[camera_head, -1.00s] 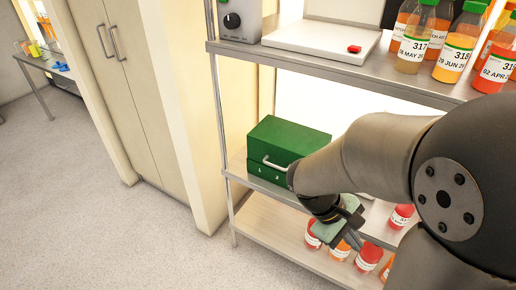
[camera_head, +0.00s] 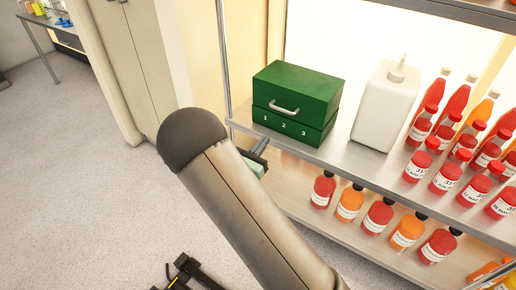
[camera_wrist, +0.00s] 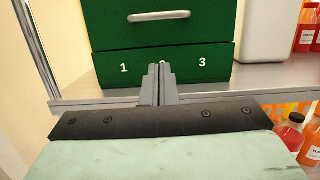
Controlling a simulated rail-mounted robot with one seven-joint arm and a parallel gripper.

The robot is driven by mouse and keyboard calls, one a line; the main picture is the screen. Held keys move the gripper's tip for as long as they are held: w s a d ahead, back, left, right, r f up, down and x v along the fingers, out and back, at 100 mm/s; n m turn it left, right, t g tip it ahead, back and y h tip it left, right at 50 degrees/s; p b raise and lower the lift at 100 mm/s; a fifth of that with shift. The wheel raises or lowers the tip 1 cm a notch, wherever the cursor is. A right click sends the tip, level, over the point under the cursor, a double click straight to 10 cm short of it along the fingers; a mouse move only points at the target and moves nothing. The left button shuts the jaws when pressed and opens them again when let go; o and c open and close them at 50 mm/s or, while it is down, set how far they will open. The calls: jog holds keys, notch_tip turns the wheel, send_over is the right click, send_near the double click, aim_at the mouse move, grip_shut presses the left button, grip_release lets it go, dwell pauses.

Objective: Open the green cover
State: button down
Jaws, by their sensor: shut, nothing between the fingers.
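The green cover (camera_head: 298,90) is the upper part of a green box on the middle shelf, with a pale handle (camera_head: 284,108) across its front. It sits closed over a green base (camera_head: 292,129) marked 1, 2 and 3. In the wrist view the cover (camera_wrist: 165,32) fills the top, with its handle (camera_wrist: 159,15) above the fingertips. My gripper (camera_wrist: 160,68) is shut and empty. Its fingertips are in front of the base and hide the middle number. In the head view my gripper (camera_head: 262,146) is just left of and below the box front, partly hidden by my arm.
A white jug (camera_head: 385,105) stands right of the box, and several red bottles (camera_head: 448,178) stand farther right. More bottles (camera_head: 378,214) are on the lower shelf. A metal shelf post (camera_head: 224,60) rises left of the box. The floor at left is clear.

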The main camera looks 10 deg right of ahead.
jog(key=w+d+r, duration=0.4)
jog(key=w+d, duration=0.1)
jog(key=w, duration=0.1)
jog(key=shift+r, duration=0.2)
